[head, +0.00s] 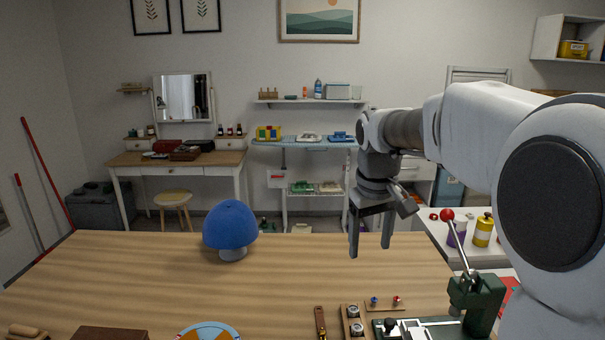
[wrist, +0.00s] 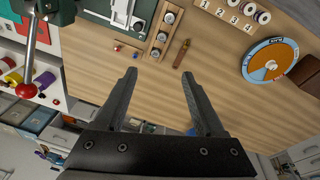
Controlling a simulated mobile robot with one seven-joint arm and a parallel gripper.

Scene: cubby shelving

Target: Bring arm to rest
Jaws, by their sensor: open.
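My gripper (head: 371,250) hangs from my arm above the right part of the wooden table (head: 130,270), fingers pointing down. The two fingers are apart with nothing between them, and they also show in the wrist view (wrist: 162,88). The arm reaches in from the right edge of the head view, bent at the elbow. The gripper touches nothing that I can see.
A blue dome (head: 231,226) on a grey base stands left of my gripper. A green lever press (head: 475,300) with a red knob (head: 447,214) stands close by at the right. A wooden block with metal knobs (head: 353,321) and a round dial (head: 209,332) lie along the near edge. The table's middle is clear.

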